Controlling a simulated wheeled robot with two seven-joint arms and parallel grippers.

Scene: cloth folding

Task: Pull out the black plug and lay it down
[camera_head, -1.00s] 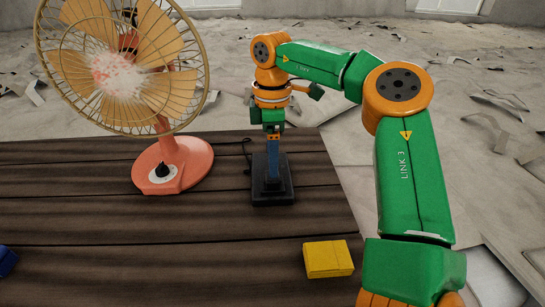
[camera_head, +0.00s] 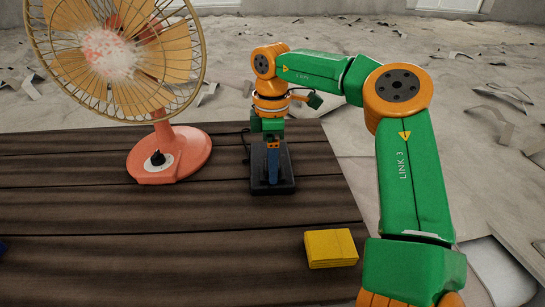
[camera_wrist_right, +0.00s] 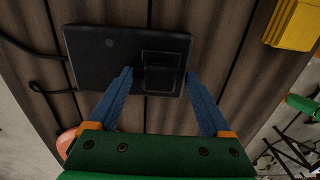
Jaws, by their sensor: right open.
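The black plug (camera_wrist_right: 160,72) sits in the black socket block (camera_wrist_right: 90,55), which lies on the wooden table. In the right wrist view the two blue fingers of my right gripper (camera_wrist_right: 158,76) stand apart, one on each side of the plug. I cannot tell how close the fingers are to it in height. In the head view my right gripper (camera_head: 273,160) points down over the socket block (camera_head: 286,183) and hides most of the plug. My left gripper is not in view.
An orange fan (camera_head: 172,160) stands on the table at left. A yellow block (camera_head: 331,248) lies near the right table edge. A black cord (camera_wrist_right: 45,90) runs off the block's left side. The front middle table is clear.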

